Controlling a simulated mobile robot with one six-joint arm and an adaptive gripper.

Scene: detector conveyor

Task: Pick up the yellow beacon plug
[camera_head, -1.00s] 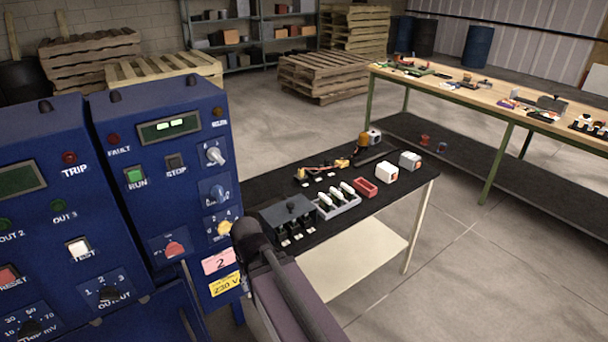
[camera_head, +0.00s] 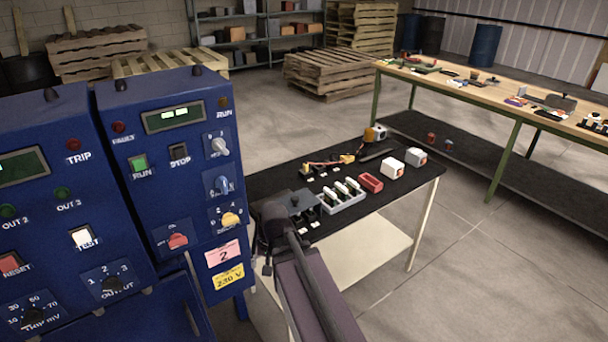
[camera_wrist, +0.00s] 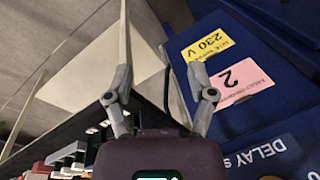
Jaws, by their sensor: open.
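Another small yellow piece (camera_head: 347,159) lies nearer on the same bench. My gripper shows in the wrist view (camera_wrist: 160,70) with its two fingers spread and nothing between them. It is apart from both yellow pieces. My arm reaches across the bench's near left end in the head view, and its fingers cannot be made out there.
A blue control cabinet (camera_head: 180,110) stands close left of my arm, with a pink label (camera_head: 222,253) and a yellow label (camera_head: 229,277). A grey rack (camera_head: 343,205), a red tray (camera_head: 371,182) and white blocks (camera_head: 392,168) crowd the bench.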

